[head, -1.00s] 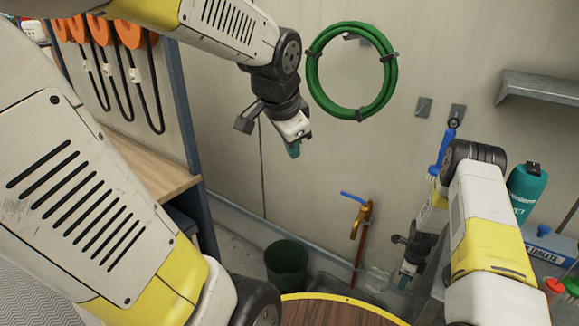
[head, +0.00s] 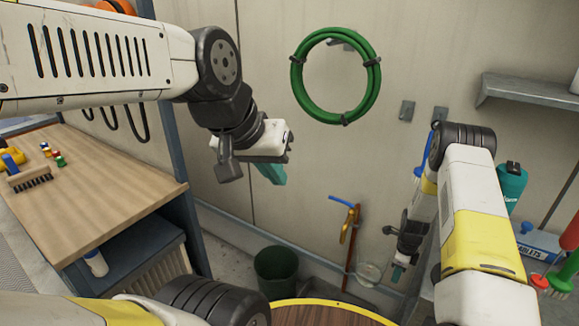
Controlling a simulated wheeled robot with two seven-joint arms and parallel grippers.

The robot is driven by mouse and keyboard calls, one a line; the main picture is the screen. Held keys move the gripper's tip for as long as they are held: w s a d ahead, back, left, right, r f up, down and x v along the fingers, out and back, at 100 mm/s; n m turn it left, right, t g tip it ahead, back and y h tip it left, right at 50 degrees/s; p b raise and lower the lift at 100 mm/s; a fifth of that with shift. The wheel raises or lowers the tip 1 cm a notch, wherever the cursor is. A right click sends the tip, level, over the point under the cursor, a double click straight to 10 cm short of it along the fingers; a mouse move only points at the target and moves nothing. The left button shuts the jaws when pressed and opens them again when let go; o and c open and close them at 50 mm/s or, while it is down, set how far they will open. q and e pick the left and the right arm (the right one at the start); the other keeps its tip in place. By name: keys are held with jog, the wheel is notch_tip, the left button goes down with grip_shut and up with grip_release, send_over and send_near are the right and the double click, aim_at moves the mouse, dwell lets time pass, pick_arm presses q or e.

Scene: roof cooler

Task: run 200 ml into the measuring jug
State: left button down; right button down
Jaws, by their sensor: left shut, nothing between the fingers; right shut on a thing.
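The brass tap (head: 348,222) with a blue lever (head: 341,200) stands on a copper pipe against the back wall. The clear measuring jug (head: 368,272) is low beside the pipe, below the tap. Its contents and marks are too small to read, and I cannot tell whether water runs. My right gripper (head: 398,272), at the jug's right side, is shut on it; the exact grip is partly hidden. My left gripper (head: 272,173) is shut and empty, with teal fingertips pointing down, above and to the left of the tap.
A dark green bucket (head: 276,272) stands on the floor left of the pipe. A green hose coil (head: 298,85) hangs on the wall. A wooden bench (head: 110,205) is at left. A round wooden top (head: 325,314) is in front. Bottles and brushes crowd the right.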

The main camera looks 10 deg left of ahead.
jog(key=shift+w+r, duration=0.1)
jog(key=shift+r, duration=0.65)
jog(key=s+a+r+n, duration=0.2)
jog(key=r+n, duration=0.9)
jog(key=r, duration=0.4)
jog(key=s+a+r+n, duration=0.2)
jog(key=a+r+n, duration=0.1)
jog(key=r+n, duration=0.8)
notch_tip(320, 180, up, 4)
jog(key=shift+r, duration=0.15)
jog(key=shift+s, duration=0.2)
